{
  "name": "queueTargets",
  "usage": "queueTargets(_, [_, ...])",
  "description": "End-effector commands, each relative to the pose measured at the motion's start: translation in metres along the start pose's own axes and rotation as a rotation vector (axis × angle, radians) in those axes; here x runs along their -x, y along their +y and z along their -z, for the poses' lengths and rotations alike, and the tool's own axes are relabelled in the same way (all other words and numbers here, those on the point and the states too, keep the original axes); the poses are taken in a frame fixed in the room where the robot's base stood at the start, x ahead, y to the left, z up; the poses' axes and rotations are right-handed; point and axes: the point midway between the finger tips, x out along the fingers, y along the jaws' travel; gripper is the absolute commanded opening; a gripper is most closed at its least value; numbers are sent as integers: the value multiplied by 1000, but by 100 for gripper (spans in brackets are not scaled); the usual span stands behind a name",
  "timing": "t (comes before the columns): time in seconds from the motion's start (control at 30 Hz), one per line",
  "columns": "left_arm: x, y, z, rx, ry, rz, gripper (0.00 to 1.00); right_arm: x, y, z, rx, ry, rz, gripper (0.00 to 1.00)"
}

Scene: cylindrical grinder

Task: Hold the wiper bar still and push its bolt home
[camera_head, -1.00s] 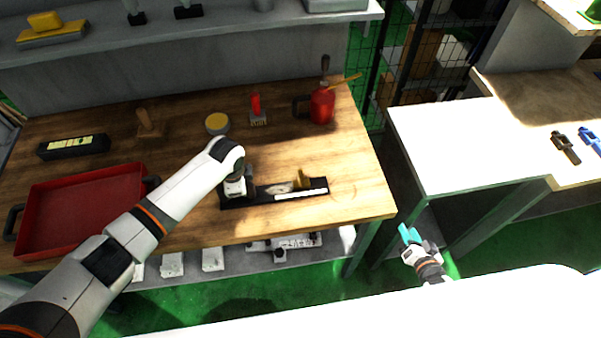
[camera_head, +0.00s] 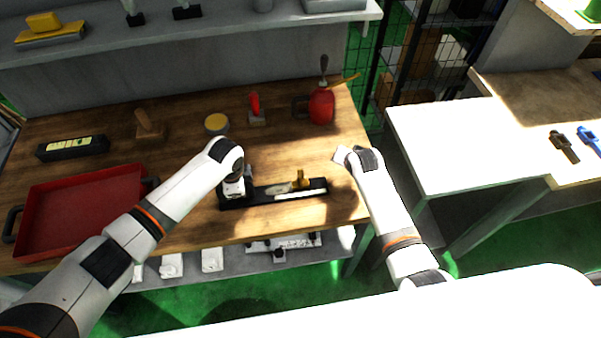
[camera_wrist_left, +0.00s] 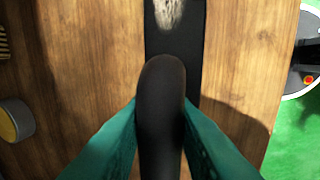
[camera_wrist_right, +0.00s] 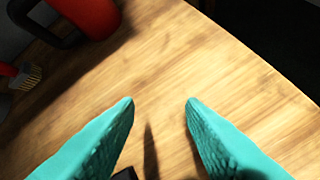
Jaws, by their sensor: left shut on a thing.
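The black wiper bar (camera_head: 262,196) lies flat on the wooden bench, near its front edge, with a pale strip along its right part. A brass-yellow upright piece, seemingly the bolt (camera_head: 301,180), stands near its right end; how deep it sits I cannot tell. My left gripper (camera_wrist_left: 160,115) is shut on a black rounded grip (camera_wrist_left: 162,85) at the bar's left end; its fingers are mostly hidden in the head view. My right gripper (camera_wrist_right: 160,104) is open and empty over the bench, right of the bar. A dark corner, perhaps the bar's end, shows at the right wrist view's bottom edge.
A red tray (camera_head: 80,209) lies left on the bench. A red can (camera_head: 321,106), a red-handled brush (camera_head: 256,110) and a round yellow-topped tin (camera_head: 216,123) stand behind the bar. The bench's right edge is close to my right arm.

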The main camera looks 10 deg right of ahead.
Motion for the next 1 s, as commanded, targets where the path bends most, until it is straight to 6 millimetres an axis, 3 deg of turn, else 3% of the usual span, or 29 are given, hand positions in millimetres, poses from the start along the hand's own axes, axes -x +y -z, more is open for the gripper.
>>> queueTargets(0.03, [0,0,0,0,0,0,0,5,21,1,38,54,11,36])
queueTargets(0.2, [0,0,0,0,0,0,0,31,73,13,205,262,65,36])
queueTargets(0.4, [0,0,0,1,0,-1,0,78,120,23,413,481,113,36])
queueTargets(0.5, [0,0,0,1,0,-1,0,100,134,26,494,561,132,36])
queueTargets(0.73, [0,0,0,1,0,-1,0,124,146,29,587,652,155,36])
queueTargets(0.87, [0,0,0,1,0,-1,0,117,142,36,594,663,159,36])
queueTargets(1.0, [0,0,0,1,0,-1,0,97,134,49,592,663,160,36])
